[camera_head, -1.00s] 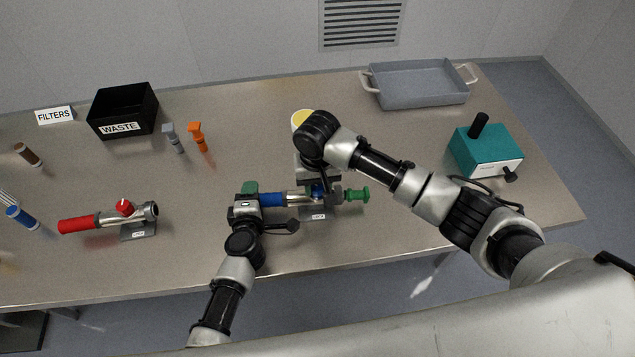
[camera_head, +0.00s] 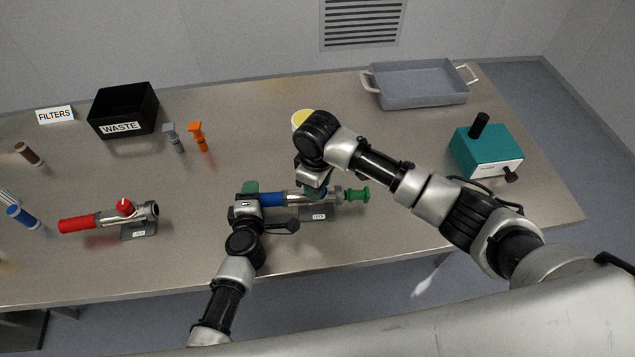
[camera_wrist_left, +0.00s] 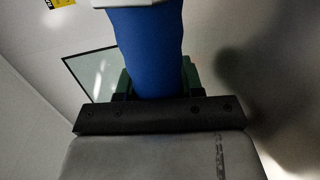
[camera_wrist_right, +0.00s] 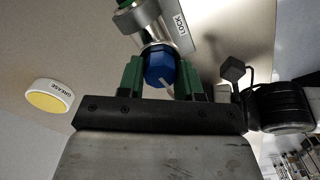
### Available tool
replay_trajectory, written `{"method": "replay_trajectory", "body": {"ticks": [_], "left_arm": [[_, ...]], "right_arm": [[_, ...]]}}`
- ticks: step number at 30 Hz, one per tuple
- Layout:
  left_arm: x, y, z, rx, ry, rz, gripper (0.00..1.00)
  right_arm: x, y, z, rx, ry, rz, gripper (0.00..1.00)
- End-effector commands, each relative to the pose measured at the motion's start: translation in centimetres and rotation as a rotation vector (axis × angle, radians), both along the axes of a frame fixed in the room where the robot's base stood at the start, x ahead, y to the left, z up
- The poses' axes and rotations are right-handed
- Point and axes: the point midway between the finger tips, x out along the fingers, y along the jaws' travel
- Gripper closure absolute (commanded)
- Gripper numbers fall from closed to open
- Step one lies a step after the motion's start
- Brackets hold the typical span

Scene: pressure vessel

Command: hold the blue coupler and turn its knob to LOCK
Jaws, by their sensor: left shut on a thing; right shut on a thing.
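The blue coupler (camera_head: 271,199) lies level near the table's front, with a blue sleeve and a metal body. My left gripper (camera_head: 249,192) is shut around the blue sleeve; the left wrist view shows the sleeve (camera_wrist_left: 148,60) between its green fingers. My right gripper (camera_head: 315,191) points down over the metal body. In the right wrist view its green fingers are shut on the blue knob (camera_wrist_right: 160,65), which bears a white pointer line. The LOCK label (camera_wrist_right: 181,25) is on the plate beside the body. I cannot tell whether the pointer lines up with it.
A green plug (camera_head: 357,194) sits at the coupler's right end. A red coupler (camera_head: 90,221) lies at the left. A grease tin (camera_head: 300,118) is behind my right gripper. The waste bin (camera_head: 122,108), grey tray (camera_head: 419,84) and teal device (camera_head: 485,150) stand farther off.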

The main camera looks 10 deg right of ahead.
Motion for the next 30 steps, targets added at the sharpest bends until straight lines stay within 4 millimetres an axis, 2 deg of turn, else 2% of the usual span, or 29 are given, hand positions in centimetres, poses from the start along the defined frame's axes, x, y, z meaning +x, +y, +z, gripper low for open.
{"method": "replay_trajectory", "body": {"ticks": [30], "left_arm": [[-0.05,0.12,-0.15,0.002,0.003,0.002,0.97]], "right_arm": [[0.10,-0.08,0.15,-0.002,-0.004,0.965,0.89]]}}
